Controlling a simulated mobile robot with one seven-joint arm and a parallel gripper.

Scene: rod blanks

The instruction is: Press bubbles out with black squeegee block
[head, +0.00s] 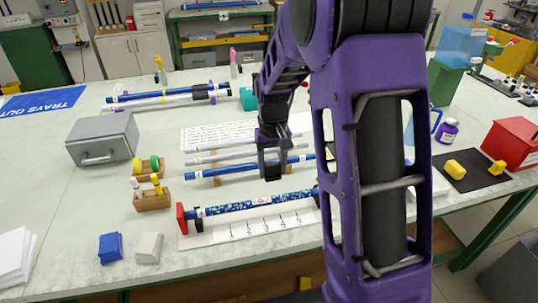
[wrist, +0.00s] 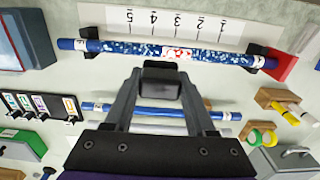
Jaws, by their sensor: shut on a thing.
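The rod (head: 235,207) is blue with a blue-and-white patterned wrap and a red-and-white patch near its middle. It lies across dark supports on a white board marked with numbers; the rod also shows in the wrist view (wrist: 130,47). My gripper (head: 269,167) is shut on the black squeegee block (wrist: 161,78), held between the fingertips. The block is beyond the rod in the head view, above the row of spare rods, and looks apart from the wrapped rod. I cannot make out single bubbles. My arm hides the rod's right end in the head view.
A red end block (head: 181,219) stands at the board's left end. Behind lie blue and pale rods (head: 215,173). A grey box (head: 102,139) and wooden holders (head: 152,199) stand left. Blue (head: 111,248) and pale blocks (head: 149,247) sit in front. A red box (head: 510,143) is far right.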

